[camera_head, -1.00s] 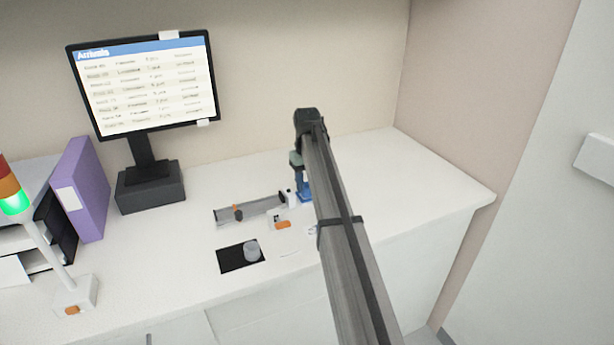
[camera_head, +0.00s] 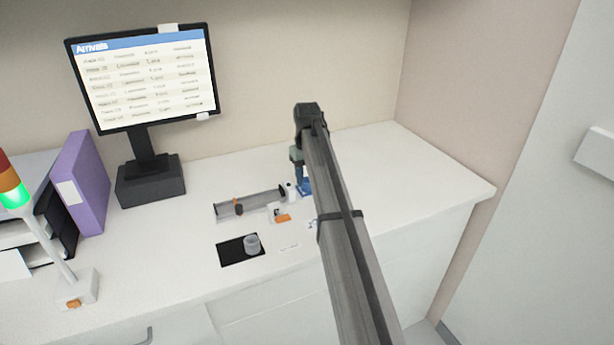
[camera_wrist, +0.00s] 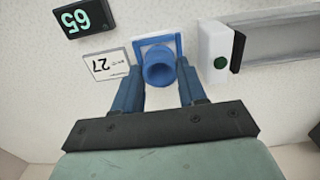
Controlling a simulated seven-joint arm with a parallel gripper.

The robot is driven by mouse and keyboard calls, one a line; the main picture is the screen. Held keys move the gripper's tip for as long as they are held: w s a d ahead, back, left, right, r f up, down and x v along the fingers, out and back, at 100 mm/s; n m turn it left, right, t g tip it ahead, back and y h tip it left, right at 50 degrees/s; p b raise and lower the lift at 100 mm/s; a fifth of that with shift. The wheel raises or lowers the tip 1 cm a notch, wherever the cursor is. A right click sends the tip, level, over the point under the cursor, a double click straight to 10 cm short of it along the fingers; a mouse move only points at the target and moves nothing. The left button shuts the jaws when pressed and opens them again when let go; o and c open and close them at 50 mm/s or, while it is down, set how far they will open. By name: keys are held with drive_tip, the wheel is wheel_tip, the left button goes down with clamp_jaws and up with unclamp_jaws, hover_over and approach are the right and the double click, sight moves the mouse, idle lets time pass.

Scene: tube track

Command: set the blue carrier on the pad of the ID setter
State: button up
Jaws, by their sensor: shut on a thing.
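The blue carrier (camera_wrist: 158,70) is a round, open-topped ring between the two blue fingers of my gripper (camera_wrist: 160,78) in the wrist view. My gripper is shut on it. The pad (camera_wrist: 144,41) of the ID setter shows as a blue square frame just behind and partly under the carrier. I cannot tell whether the carrier touches it. In the head view my gripper (camera_head: 298,172) points down over the blue pad (camera_head: 306,189); the arm covers part of this spot, and the carrier cannot be made out there.
A dark display with green digits (camera_wrist: 84,17) and a label marked 27 (camera_wrist: 106,66) lie beside the pad. A white block with a green button (camera_wrist: 217,50) stands by the grey track (camera_head: 250,204). The right counter is clear.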

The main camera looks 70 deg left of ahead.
drive_tip(key=shift+f, duration=0.15)
drive_tip(key=o, duration=0.9)
wheel_tip(320, 180, up, 14)
drive_tip(key=shift+f, duration=0.1)
idle(0.7)
idle(0.4)
